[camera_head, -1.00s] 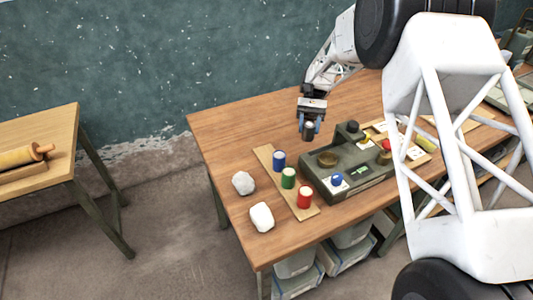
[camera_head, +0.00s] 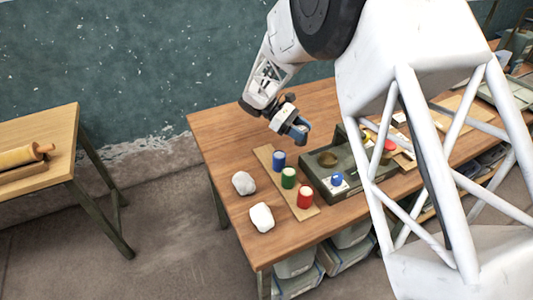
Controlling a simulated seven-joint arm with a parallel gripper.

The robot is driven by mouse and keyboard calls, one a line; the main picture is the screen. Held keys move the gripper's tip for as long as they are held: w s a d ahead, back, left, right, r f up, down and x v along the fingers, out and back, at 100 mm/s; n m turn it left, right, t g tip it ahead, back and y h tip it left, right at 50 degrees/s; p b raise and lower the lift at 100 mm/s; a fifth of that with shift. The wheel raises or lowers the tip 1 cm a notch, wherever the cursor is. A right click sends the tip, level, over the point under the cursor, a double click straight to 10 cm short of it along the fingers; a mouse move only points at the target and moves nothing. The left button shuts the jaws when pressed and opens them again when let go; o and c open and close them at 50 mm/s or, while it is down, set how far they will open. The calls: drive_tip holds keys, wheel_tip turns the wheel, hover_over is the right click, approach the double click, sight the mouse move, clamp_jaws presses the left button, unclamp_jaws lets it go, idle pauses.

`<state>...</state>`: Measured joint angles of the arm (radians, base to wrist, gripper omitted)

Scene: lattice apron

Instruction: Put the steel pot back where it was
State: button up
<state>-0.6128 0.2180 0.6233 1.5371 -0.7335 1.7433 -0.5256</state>
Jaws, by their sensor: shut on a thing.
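My gripper (camera_head: 298,130) is above the wooden table, tilted, near the back of the olive-green device (camera_head: 352,187). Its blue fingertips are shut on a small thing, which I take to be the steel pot. The fingers hide most of it in this view. A wooden strip (camera_head: 268,158) in front of the gripper carries a blue pot (camera_head: 278,160), a green pot (camera_head: 288,178) and a red pot (camera_head: 305,198) in a row. The far end of the strip, beyond the blue pot, shows bare wood.
The table's back left (camera_head: 220,122) is clear.

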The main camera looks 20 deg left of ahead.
drive_tip(key=n+t, duration=0.2)
drive_tip(key=a+n+t, duration=0.1)
drive_tip(key=shift+s+r+t, duration=0.25)
drive_tip(key=shift+r+t, duration=0.05)
drive_tip(key=shift+r, duration=0.05)
drive_tip(key=s+a+r+n+t+y, duration=0.1)
drive_tip(key=a+r+n+t+y, duration=0.1)
drive_tip(key=a+n+t+y, duration=0.2)
drive_tip(key=s+a+r+n+t+y, duration=0.2)
drive_tip(key=a+n+t+y, duration=0.3)
drive_tip(key=n+t, duration=0.2)
drive_tip(key=shift+s+a+r+n, duration=0.25)
drive_tip(key=shift+r+n, duration=0.15)
drive_tip(key=shift+n, duration=0.8)
drive_tip(key=shift+t, duration=0.3)
drive_tip(key=shift+f, duration=3.15)
drive_tip(key=shift+f, duration=0.1)
drive_tip(key=shift+f, duration=1.75)
